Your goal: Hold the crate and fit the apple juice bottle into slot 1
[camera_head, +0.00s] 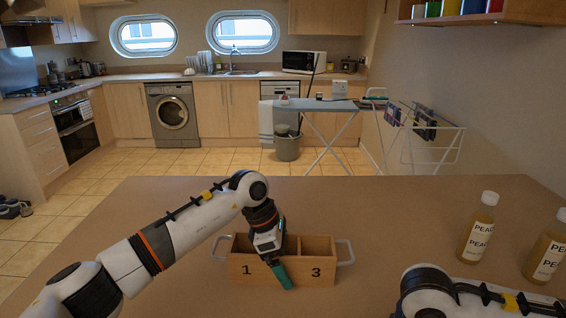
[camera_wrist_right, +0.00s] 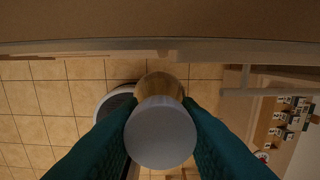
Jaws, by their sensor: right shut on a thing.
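The wooden crate (camera_head: 316,277) stands on the table in the head view, with grey handles at both ends and the numbers 1 and 3 visible on its front. My left gripper (camera_head: 281,274) is at the middle of the crate's front wall, a teal finger slanting down in front of it and covering the middle number. Whether it is closed on the wall cannot be told. In the right wrist view, my right gripper (camera_wrist_right: 160,103) is shut on a bottle (camera_wrist_right: 160,135) with a white cap and amber body. Its label is hidden, so its flavour cannot be read.
Two white-capped bottles, one (camera_head: 478,230) left of the other (camera_head: 547,247), stand at the table's right; their labels begin "PEA". The table (camera_head: 400,215) is clear between crate and bottles. My right forearm crosses the lower right corner.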

